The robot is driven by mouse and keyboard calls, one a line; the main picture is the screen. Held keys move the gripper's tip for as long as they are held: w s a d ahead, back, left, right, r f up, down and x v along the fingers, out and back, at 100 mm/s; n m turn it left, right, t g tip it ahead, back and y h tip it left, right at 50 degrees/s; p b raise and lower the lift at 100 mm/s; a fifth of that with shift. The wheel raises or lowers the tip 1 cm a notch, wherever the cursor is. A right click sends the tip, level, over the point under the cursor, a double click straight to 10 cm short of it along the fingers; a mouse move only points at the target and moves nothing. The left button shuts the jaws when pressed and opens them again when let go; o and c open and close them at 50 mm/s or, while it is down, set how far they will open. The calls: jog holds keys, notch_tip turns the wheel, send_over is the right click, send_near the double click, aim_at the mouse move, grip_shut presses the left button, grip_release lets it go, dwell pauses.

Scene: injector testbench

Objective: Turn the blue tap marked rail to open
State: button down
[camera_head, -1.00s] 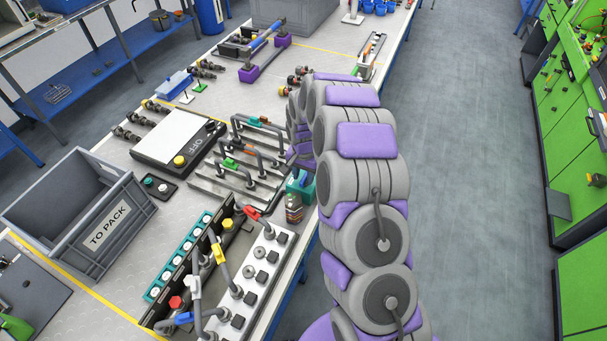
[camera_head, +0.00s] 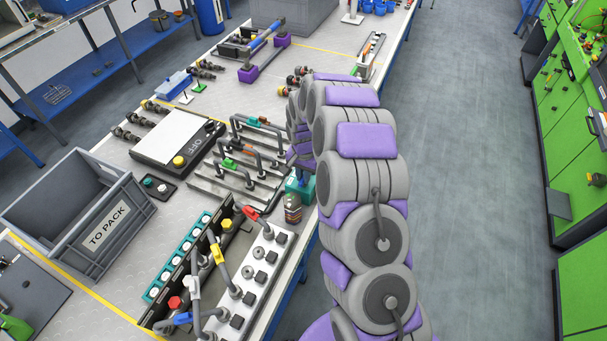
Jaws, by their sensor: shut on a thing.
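A blue tap (camera_head: 182,318) is on the pipe manifold at the bottom of the head view, beside a white tap and a red knob. I cannot read any rail mark on it. My arm bends over from the lower right, and its far end reaches down near the right side of the pipe rack (camera_head: 207,187). My gripper's fingers are hidden behind the arm links, so I cannot see what they touch. The rack carries a teal tap (camera_head: 254,121), an orange tap (camera_head: 250,150) and a green tap (camera_head: 229,163).
A red tap (camera_head: 250,213) and a yellow tap (camera_head: 218,254) rise from the manifold. A small bottle (camera_head: 293,208) stands near the bench edge by my arm. A grey crate marked TO PACK (camera_head: 108,227) stands at left. The floor right of the bench is clear.

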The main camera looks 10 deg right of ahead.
jog(key=shift+n, duration=0.3)
jog(key=n, duration=0.3)
jog(key=shift+n, duration=0.3)
jog(key=n, duration=0.4)
jog(key=shift+n, duration=0.3)
jog(key=n, duration=0.9)
jog(key=shift+b, duration=0.3)
jog(key=c, duration=1.1)
grip_release()
